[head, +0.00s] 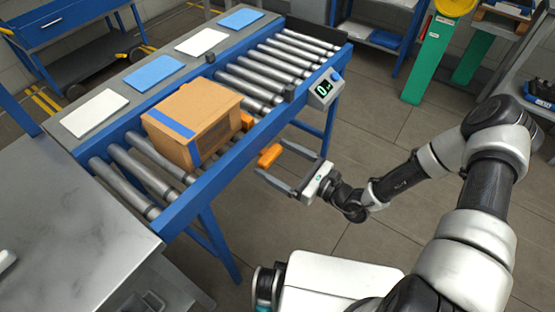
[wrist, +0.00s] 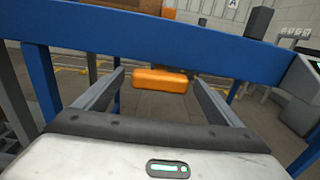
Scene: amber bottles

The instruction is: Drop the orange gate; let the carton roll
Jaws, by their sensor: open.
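The brown carton (head: 192,122) with blue tape sits on the rollers of the conveyor. An orange gate piece (head: 247,121) stands at the carton's right end. An orange handle (head: 270,155) sticks out beside the blue side rail, on the near side. My gripper (head: 272,160) is open at the handle. In the wrist view the handle (wrist: 160,80) lies across the gap between my two fingertips (wrist: 157,76), with no clear grip on it. Part of the carton (wrist: 58,42) and some orange (wrist: 160,9) show above the rail there.
The blue side rail (head: 235,150) runs close beyond my gripper. Rollers (head: 250,83) right of the gate are empty. A small display box (head: 325,88) is fixed to the rail. Blue and white pads (head: 155,73) lie along the far side. A metal table (head: 70,235) stands at left.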

